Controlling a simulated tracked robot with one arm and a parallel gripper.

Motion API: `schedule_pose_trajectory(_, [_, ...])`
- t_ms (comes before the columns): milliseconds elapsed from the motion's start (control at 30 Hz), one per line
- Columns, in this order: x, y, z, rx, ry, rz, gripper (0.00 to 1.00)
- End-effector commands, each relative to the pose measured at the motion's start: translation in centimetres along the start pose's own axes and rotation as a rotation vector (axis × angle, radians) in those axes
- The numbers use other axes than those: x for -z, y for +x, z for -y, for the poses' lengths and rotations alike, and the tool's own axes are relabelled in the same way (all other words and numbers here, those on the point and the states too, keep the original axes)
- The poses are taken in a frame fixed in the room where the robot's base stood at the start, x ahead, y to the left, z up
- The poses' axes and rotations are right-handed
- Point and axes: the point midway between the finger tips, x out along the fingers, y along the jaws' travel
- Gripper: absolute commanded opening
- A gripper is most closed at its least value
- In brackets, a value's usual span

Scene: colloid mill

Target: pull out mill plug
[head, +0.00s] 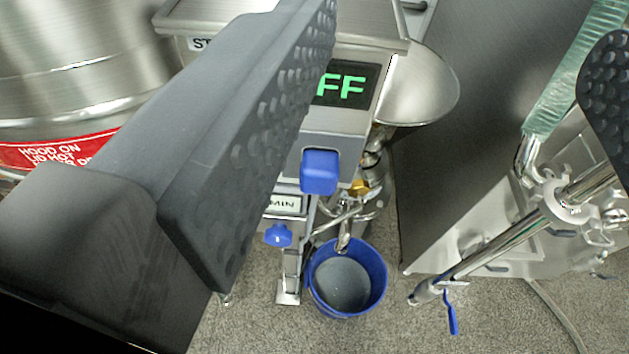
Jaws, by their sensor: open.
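The mill (345,122) is a metal cabinet with a dark display (347,84) showing green letters that end in "FF". A blue block-shaped part (320,172) sticks out of its front; I cannot tell for sure whether it is the mill plug. A smaller blue knob (278,235) sits lower, below a small label. My gripper (450,110) is open, with one dark studded finger large at left and the other at the right edge. The blue part lies between the fingers in the picture, apart from both. The left finger hides part of the mill.
A blue bucket (377,300) stands on the floor under the mill's outlet. Steel piping (500,243) with a blue-handled valve is at right. Speckled floor shows in front.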

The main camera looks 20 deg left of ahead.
Motion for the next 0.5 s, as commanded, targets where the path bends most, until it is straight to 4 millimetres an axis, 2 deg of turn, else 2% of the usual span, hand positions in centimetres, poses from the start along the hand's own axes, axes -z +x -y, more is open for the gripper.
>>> schedule_pose_trajectory(33, [-4.2, 1.1, 0.5, 0.021, 0.008, 0.001, 0.6])
schedule_pose_trajectory(200, [-13.1, 3.3, 2.2, 0.097, 0.035, -0.038, 0.6])
schedule_pose_trajectory(333, [-18.0, 4.0, 3.4, 0.143, 0.062, -0.066, 0.6])
schedule_pose_trajectory(400, [-19.7, 4.0, 3.9, 0.16, 0.075, -0.076, 0.6])
schedule_pose_trajectory(500, [-21.2, 4.1, 4.3, 0.176, 0.088, -0.088, 0.6])
